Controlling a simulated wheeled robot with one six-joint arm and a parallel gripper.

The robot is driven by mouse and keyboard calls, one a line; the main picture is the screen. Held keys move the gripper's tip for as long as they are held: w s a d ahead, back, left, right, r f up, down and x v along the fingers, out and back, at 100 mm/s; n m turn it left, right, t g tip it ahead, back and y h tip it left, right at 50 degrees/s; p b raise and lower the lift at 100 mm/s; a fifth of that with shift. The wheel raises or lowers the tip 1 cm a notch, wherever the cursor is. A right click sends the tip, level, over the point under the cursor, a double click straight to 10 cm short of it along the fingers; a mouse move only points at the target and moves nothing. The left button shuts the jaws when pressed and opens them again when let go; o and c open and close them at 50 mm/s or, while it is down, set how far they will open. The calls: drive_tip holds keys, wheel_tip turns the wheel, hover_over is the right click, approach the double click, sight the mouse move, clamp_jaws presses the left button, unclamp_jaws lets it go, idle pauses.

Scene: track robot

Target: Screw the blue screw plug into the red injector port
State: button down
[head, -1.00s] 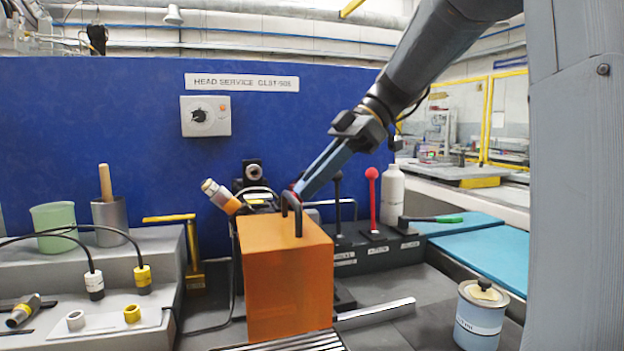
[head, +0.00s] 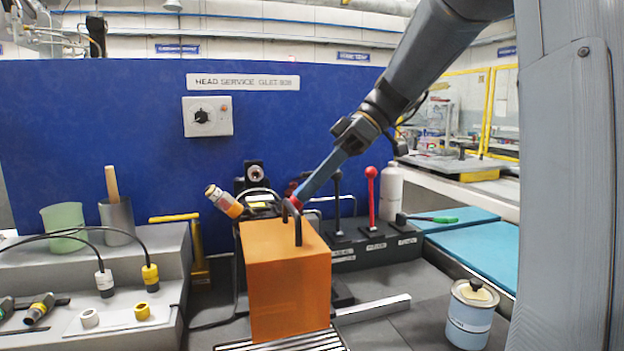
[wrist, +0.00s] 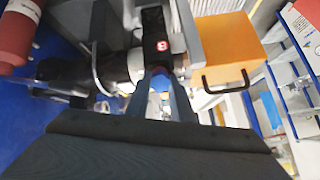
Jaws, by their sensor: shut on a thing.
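My gripper (head: 302,194) reaches down from the upper right, behind the orange box. In the wrist view, its two blue-grey fingers (wrist: 161,88) are closed on a small blue piece, the screw plug (wrist: 160,82); its far end meets or hides a pale round fitting (wrist: 137,66). In the head view the plug is hidden at the fingertips. A small red part (head: 291,205) shows right at the tips, partly behind the box's handle; it looks like the injector port. I cannot tell whether plug and port touch.
The orange box (head: 288,285) with a dark handle stands in front of the fingertips. A tilted capped cylinder (head: 222,200) is to their left. A red-knobbed lever (head: 371,205) and a black lever (head: 337,205) stand close on the right. The blue panel (head: 120,130) is behind.

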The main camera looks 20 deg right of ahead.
drive_tip(key=shift+m+p, duration=1)
drive_tip(key=shift+p, duration=0.05)
drive_tip(key=shift+m+p, duration=2)
drive_tip(key=shift+p, duration=0.4)
drive_tip(key=shift+m+p, duration=1.2)
drive_tip(key=shift+p, duration=0.15)
drive_tip(key=shift+m+p, duration=0.7)
drive_tip(key=shift+p, duration=0.25)
drive_tip(key=shift+m+p, duration=1)
drive_tip(key=shift+p, duration=0.1)
drive_tip(key=shift+m+p, duration=1.8)
drive_tip(key=shift+p, duration=0.35)
drive_tip(key=shift+m+p, duration=1.2)
drive_tip(key=shift+p, duration=0.1)
drive_tip(key=shift+m+p, duration=1.1)
drive_tip(key=shift+p, duration=0.15)
